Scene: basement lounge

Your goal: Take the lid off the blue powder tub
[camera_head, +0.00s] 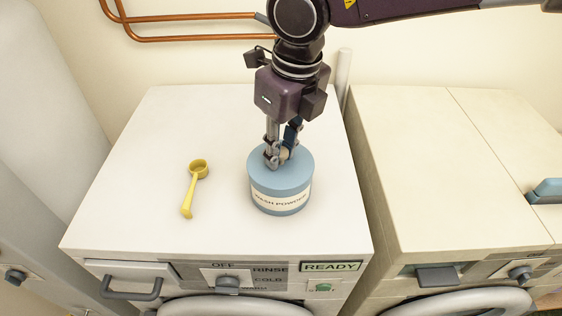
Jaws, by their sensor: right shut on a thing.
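The blue powder tub (281,203) stands upright on top of the white washing machine, with a "wash powder" label on its front. Its blue lid (296,173) sits on the tub, with no gap that I can make out. My right gripper (277,160) comes straight down from above and is shut at the middle of the lid. The fingers hide the part they hold, probably a knob on the lid. My left gripper is not in view.
A yellow scoop (194,188) lies left of the tub on the washing machine (130,190). A cream machine (430,170) stands to the right across a narrow gap. Copper pipes (190,38) run along the back wall. The washer top left of the scoop is clear.

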